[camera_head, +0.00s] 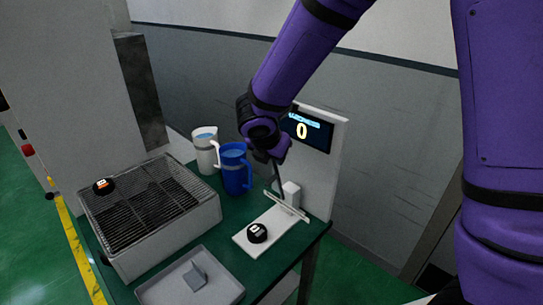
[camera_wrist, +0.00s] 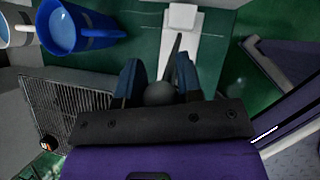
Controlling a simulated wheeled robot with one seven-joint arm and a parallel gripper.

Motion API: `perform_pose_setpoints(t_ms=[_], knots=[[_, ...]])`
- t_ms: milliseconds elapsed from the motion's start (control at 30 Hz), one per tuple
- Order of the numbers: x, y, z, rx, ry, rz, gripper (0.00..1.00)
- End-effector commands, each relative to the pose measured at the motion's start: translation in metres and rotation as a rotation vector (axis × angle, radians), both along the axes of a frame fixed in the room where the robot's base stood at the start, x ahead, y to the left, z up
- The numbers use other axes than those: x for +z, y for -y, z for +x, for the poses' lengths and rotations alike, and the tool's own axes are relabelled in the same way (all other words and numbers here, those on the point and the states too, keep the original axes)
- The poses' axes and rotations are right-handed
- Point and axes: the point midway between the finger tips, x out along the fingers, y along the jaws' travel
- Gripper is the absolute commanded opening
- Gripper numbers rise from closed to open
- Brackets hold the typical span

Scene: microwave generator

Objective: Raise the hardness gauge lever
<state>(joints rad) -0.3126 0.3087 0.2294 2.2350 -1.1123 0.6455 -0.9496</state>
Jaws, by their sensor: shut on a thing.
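The hardness gauge (camera_head: 325,170) is a white stand with a dark display reading 0, a flat base and a small white block. Its lever (camera_head: 278,180) is a thin dark rod sloping down from my gripper (camera_head: 272,152) toward the gauge. In the wrist view the lever's round dark knob (camera_wrist: 160,93) sits between the two blue fingers of my gripper (camera_wrist: 158,78), which is shut on it. The lever rod runs up from the knob over the white gauge base (camera_wrist: 180,48). A black puck (camera_head: 257,233) with a white mark lies on the front of the gauge base.
A blue pitcher (camera_head: 235,170) and a white pitcher (camera_head: 205,152) stand left of the gauge. A wire-rack box (camera_head: 165,240) with another black puck (camera_head: 103,187) is farther left. A grey tray (camera_head: 225,290) lies in front. A grey wall (camera_head: 385,130) rises behind the table.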

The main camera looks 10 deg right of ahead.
Motion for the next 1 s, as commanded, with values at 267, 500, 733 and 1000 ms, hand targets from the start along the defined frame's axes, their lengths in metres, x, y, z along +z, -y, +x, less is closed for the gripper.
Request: perform_pose_setpoints(t_ms=[267, 500, 733, 1000], knots=[[-0.002, 0.002, 0.0, -0.004, -0.003, -0.003, 0.4], [-0.001, 0.001, 0.0, -0.002, -0.002, -0.002, 0.58], [0.005, -0.001, -0.003, -0.001, 0.001, 0.0, 0.58], [0.044, -0.015, -0.023, -0.001, 0.003, 0.0, 0.58]])
